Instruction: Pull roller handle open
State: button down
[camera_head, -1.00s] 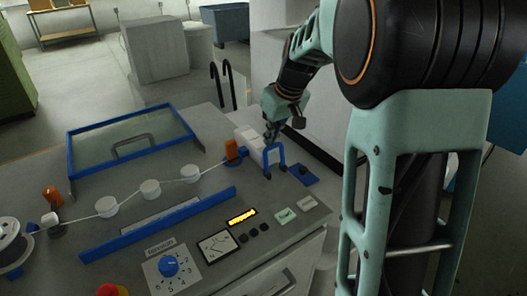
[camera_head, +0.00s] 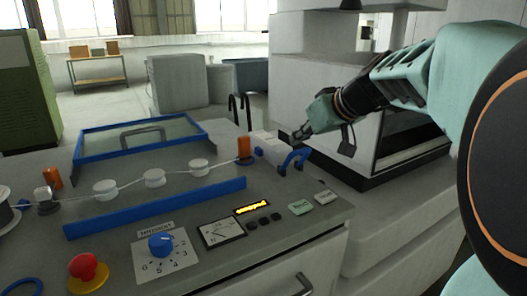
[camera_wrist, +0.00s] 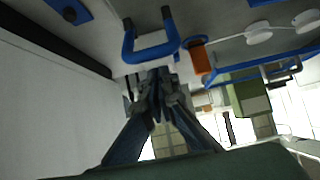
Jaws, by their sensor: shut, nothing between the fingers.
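The roller handle is a blue U-shaped handle (camera_head: 294,158) beside a white block (camera_head: 270,146) at the right end of the machine top. It also shows in the wrist view as a blue loop (camera_wrist: 150,54) at the top centre. My gripper (camera_head: 301,135) is shut and empty just above and behind the handle in the head view. In the wrist view the closed fingertips (camera_wrist: 156,74) lie just below the handle's crossbar. I cannot tell whether they touch it.
White rollers (camera_head: 154,178) carry a wire across the machine top, ending at an orange post (camera_head: 244,148). A blue-framed glass lid (camera_head: 145,140) lies behind. A red button (camera_head: 88,270) and blue dial (camera_head: 161,245) are in front. Black hooked rails (camera_head: 241,108) stand behind the machine.

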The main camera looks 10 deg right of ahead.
jog(key=shift+s+d+f+b, duration=0.15)
jog(key=shift+s+f+b, duration=0.2)
jog(key=shift+b, duration=0.45)
jog(key=shift+s+d+f+b, duration=0.15)
jog(key=shift+s+b, duration=0.25)
jog(key=shift+b, duration=0.35)
jog(key=shift+s+d, duration=0.1)
jog(key=shift+s, duration=0.05)
